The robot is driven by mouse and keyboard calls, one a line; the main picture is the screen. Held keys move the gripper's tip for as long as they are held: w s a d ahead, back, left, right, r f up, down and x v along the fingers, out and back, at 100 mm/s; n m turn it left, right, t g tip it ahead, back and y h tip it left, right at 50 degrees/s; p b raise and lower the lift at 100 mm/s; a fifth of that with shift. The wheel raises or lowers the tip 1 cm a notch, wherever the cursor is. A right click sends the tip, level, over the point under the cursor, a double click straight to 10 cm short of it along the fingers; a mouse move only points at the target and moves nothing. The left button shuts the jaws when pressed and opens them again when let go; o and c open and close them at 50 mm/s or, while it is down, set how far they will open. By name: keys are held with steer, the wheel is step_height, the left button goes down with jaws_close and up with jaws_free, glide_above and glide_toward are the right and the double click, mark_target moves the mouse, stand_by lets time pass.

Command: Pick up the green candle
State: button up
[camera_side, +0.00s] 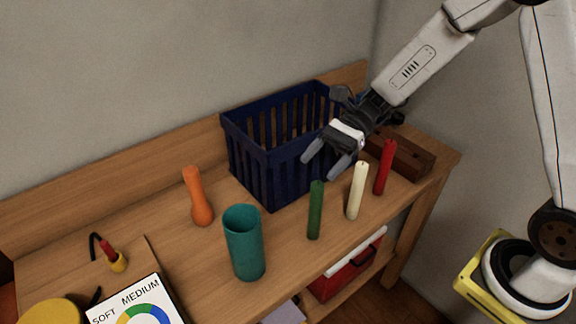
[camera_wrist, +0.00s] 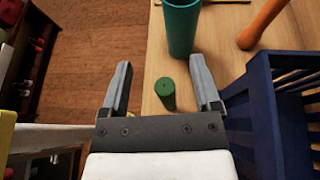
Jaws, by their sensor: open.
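The green candle (camera_side: 315,211) stands upright on the wooden bench, left of a cream candle (camera_side: 356,190) and a red candle (camera_side: 384,167). My gripper (camera_side: 325,161) is open and empty, above the bench and higher than the green candle, beside the basket. In the wrist view the green candle (camera_wrist: 166,93) shows from above between the two spread fingers of my gripper (camera_wrist: 162,75). The fingers do not touch it.
A dark blue slatted basket (camera_side: 270,178) stands behind the candles. A teal cup (camera_side: 244,243) and an orange object (camera_side: 198,197) stand to the left. A brown wooden block (camera_side: 402,153) lies at right. The bench's front edge is near the candles.

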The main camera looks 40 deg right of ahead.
mark_target(322, 182)
steer(key=shift+f, duration=0.95)
steer(key=shift+f, duration=0.5)
step_height(322, 182, down, 3)
steer(key=shift+r, duration=0.15)
steer(key=shift+s+a, duration=0.1)
steer(key=shift+a, duration=0.55)
steer(key=shift+x, duration=0.85)
steer(key=shift+c, duration=0.2)
jaws_close()
